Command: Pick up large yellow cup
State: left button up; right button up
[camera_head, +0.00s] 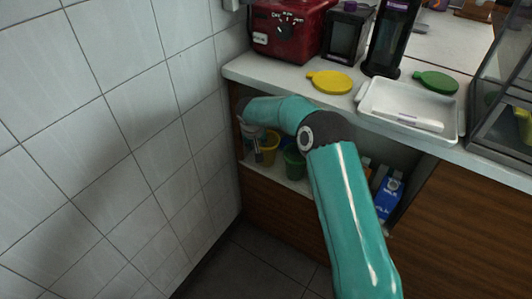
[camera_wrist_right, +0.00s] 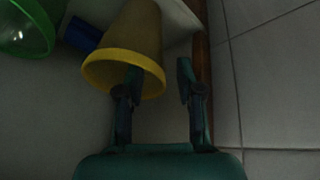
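The large yellow cup (camera_wrist_right: 138,35) stands out in the right wrist view, with its open rim toward my right gripper (camera_wrist_right: 159,72). The gripper is open. One finger overlaps the cup's mouth and the other is beyond the rim on the right, so the rim's right side lies between them. Whether either finger touches the cup, I cannot tell. In the head view the yellow cup (camera_head: 269,147) sits on the shelf under the counter, partly hidden by my right arm. My left gripper is in neither view.
A green cup (camera_head: 294,163) stands next to the yellow cup, close to my arm. A blue milk carton (camera_head: 388,194) is further right on the shelf. A tiled wall (camera_head: 110,130) bounds the left. The counter (camera_head: 290,82) overhangs the shelf, carrying a yellow lid (camera_head: 330,82) and white tray (camera_head: 385,110).

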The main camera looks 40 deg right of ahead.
jog(key=x, duration=0.5)
jog(key=shift+f, duration=0.1)
grip_shut()
